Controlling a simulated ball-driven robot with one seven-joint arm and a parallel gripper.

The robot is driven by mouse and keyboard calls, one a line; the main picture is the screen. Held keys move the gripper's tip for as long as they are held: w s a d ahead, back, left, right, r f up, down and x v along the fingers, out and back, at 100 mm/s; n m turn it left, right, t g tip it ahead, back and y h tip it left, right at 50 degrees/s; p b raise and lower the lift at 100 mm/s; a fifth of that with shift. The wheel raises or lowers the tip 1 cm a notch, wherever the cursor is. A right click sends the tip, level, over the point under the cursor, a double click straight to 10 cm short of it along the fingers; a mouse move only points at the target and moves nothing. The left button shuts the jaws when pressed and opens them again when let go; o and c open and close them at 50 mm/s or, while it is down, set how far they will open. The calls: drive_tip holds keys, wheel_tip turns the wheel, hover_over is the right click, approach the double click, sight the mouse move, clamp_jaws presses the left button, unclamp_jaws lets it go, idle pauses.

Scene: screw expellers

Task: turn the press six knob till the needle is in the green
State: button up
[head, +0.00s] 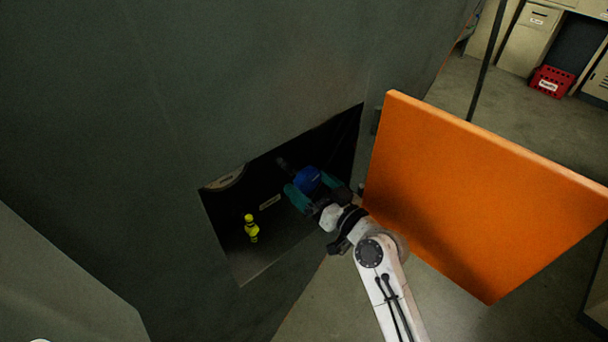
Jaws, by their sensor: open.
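A blue knob (307,178) sits inside a dark open compartment in the grey-green press wall (150,120). My gripper (313,188) reaches into the compartment, its teal fingers beside the knob. The jaws are open; I cannot tell whether a finger touches the knob. A round pale gauge (226,179) shows at the compartment's upper left, partly cut off by the opening's edge. Its needle and green zone cannot be made out. A small pale label (269,202) lies between gauge and knob, too small to read.
A yellow fitting (251,228) stands in the compartment's lower left. An orange door (480,190) stands open just right of my arm. A grey panel (60,285) is at lower left. A red crate (550,82) and cabinets are far off at upper right, across open floor.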

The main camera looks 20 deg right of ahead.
drive_tip(key=shift+x, duration=1.3)
drive_tip(key=shift+c, duration=0.2)
drive_tip(key=c, duration=0.9)
